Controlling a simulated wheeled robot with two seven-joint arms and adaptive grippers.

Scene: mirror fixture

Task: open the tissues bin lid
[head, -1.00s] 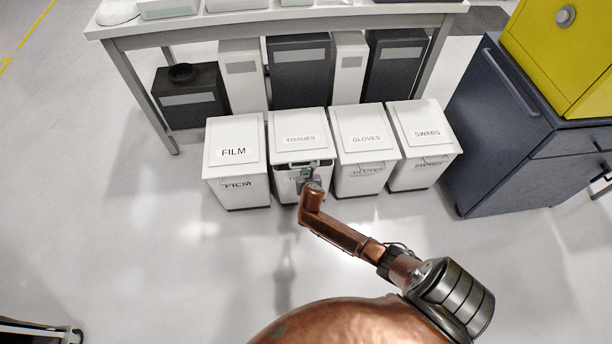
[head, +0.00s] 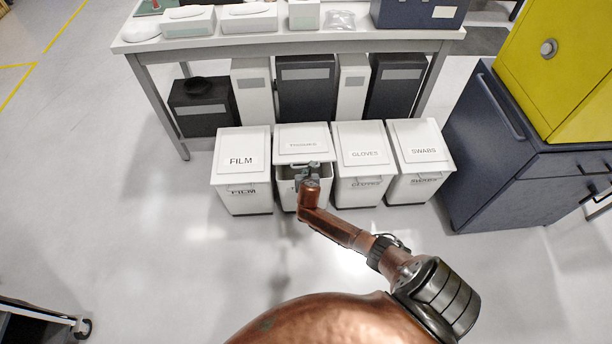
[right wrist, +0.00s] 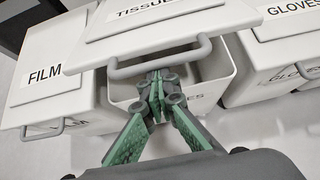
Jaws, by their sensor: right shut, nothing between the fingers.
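The white tissues bin (head: 288,198) stands second from the left in a row of white bins. Its lid (head: 303,150) is tilted up at the front, with a gap above the bin's front wall; the lid (right wrist: 165,35) also shows in the right wrist view. A grey bar handle (right wrist: 125,72) is on the lid's front edge. My right gripper (head: 307,172) is at the front of this bin, shut and empty. In the right wrist view its green-padded fingertips (right wrist: 157,88) are at the handle, under the raised lid edge; contact is unclear. My left gripper is out of view.
The film bin (head: 242,170) stands left, the gloves bin (head: 362,150) and swabs bin (head: 420,145) right, all with lids down. A table (head: 290,42) stands behind. A dark blue cabinet (head: 500,185) is at the right. The floor in front is open.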

